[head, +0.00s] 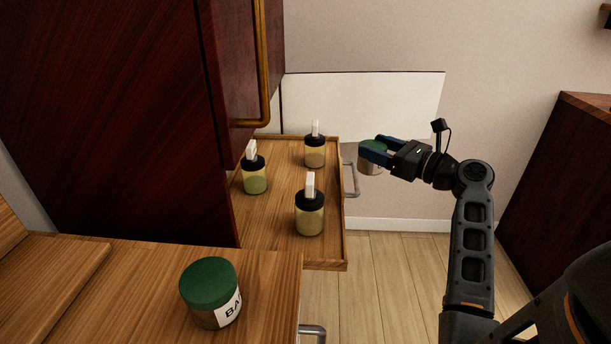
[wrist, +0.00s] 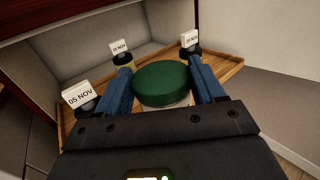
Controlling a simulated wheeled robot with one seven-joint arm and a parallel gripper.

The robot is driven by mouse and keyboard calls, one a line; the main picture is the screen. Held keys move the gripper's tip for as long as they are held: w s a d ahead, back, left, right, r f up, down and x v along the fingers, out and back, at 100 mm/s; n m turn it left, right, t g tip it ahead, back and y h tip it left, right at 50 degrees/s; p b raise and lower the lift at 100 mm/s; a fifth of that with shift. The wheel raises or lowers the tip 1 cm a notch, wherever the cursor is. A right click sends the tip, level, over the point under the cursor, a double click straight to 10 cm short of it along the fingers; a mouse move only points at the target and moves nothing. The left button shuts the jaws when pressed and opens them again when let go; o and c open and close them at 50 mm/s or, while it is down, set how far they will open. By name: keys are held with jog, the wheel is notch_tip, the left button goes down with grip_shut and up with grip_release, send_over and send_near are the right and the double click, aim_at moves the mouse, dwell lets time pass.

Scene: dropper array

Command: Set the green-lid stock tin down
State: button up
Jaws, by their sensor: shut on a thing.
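My gripper (head: 369,148) is shut on a green-lid tin (head: 371,162), its blue fingers on either side of the lid. The tin is held upright in the air, just right of the wooden pull-out tray in the head view. In the wrist view the round green lid (wrist: 163,83) sits between the two fingers of my gripper (wrist: 162,72), with a strip of pale tin body below it. A second green-lid tin (head: 209,283), with a white label reading "BA", stands on the wooden counter at the lower left.
The pull-out tray (head: 275,218) bears three dark-capped dropper jars (head: 254,180) (head: 315,155) (head: 309,217) with white tags; bare wood lies between them. A dark red cabinet (head: 110,110) rises at left. The wooden counter (head: 125,290) has free room beside the second tin.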

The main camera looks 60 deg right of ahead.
jog(key=shift+w+a+f+b, duration=0.4)
jog(key=shift+w+f+b, duration=0.1)
jog(key=shift+w+f, duration=1.35)
jog(key=shift+w+a+f+b, duration=0.35)
jog(key=shift+w+f+b, duration=0.1)
jog(key=shift+w+f, duration=1.4)
jog(key=shift+w+a+f+b, duration=0.4)
jog(key=shift+w+f+b, duration=0.1)
jog(key=shift+w+f, duration=1.3)
jog(key=shift+w, duration=0.1)
jog(key=shift+f, duration=0.1)
jog(key=o, duration=1.2)
jog(key=shift+o, duration=0.2)
jog(key=shift+r, duration=0.25)
jog(key=v, duration=1.2)
jog(key=shift+p, duration=0.4)
jog(key=shift+f, duration=0.1)
